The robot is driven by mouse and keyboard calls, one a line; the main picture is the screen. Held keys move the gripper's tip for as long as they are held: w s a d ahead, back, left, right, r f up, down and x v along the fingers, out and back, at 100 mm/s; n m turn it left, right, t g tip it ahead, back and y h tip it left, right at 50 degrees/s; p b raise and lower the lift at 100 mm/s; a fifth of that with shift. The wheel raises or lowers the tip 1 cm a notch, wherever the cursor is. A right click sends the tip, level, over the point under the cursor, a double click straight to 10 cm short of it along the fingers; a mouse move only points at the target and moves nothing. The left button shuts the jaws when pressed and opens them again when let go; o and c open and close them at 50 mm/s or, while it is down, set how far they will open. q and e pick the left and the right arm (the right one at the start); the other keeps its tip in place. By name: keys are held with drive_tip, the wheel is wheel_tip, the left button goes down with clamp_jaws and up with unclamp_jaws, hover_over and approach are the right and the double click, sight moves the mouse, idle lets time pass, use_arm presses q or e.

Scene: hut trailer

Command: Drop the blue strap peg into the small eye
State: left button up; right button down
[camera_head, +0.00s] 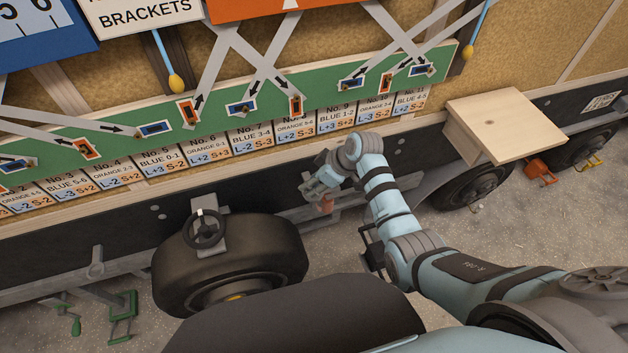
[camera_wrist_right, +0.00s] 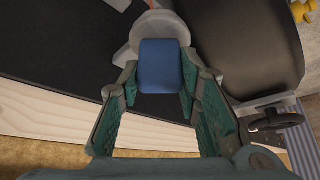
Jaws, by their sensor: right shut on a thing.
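My right gripper (camera_head: 319,189) reaches down beside the trailer's dark side rail. In the right wrist view its two green-padded fingers (camera_wrist_right: 160,88) are shut on a blue block-shaped piece, the blue strap peg (camera_wrist_right: 161,62). A grey rounded part (camera_wrist_right: 150,28) shows just beyond the peg, with a bit of orange past it; I cannot tell whether the peg touches it. In the head view the peg is hidden by the gripper. An orange-brown part (camera_head: 325,204) shows just below the fingers on a grey bracket. I cannot make out the small eye for certain. My left gripper is out of view.
A black tyre (camera_head: 230,268) with a small dark handwheel (camera_head: 204,228) stands left of the gripper; the handwheel also shows in the wrist view (camera_wrist_right: 275,121). A wooden shelf (camera_head: 506,122) juts out at right. A green board (camera_head: 240,108) with blue and orange tags runs above.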

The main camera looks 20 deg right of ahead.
drive_tip(key=c, duration=1.1)
unclamp_jaws()
drive_tip(key=shift+r, duration=0.1)
